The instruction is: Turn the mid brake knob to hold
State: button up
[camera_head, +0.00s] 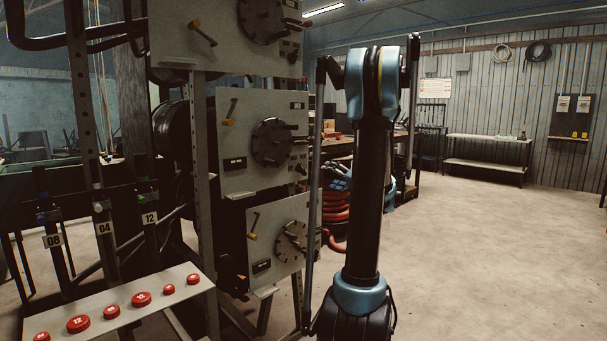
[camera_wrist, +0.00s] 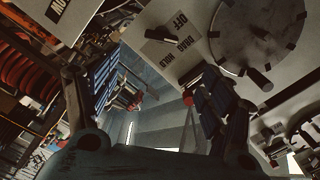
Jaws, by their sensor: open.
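The mid panel (camera_head: 230,140) is the middle of three stacked grey panels in the head view, with a dark round disc (camera_head: 272,143). Its brake knob (camera_head: 301,168) is a small dark shape at the lower right. In the wrist view, turned upside down, the knob (camera_wrist: 164,40) is small and dark beside a label reading OFF, DRAG and HOLD (camera_wrist: 183,48). I cannot tell its setting. My gripper (camera_wrist: 152,70) is open and empty, its blue-padded fingers apart and facing the panel near the knob. In the head view my arm mostly hides it.
The disc (camera_wrist: 255,35) with protruding pegs is close beside the knob in the wrist view. The low panel (camera_head: 270,240) and top panel (camera_head: 175,30) are below and above. Red buttons (camera_head: 141,299) line a front shelf. Open floor (camera_head: 480,260) lies to the right.

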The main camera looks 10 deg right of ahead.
aim_at(304, 170)
jog(key=x, duration=1.6)
jog(key=shift+w+a, duration=0.25)
jog(key=shift+w, duration=0.05)
jog(key=c, duration=1.1)
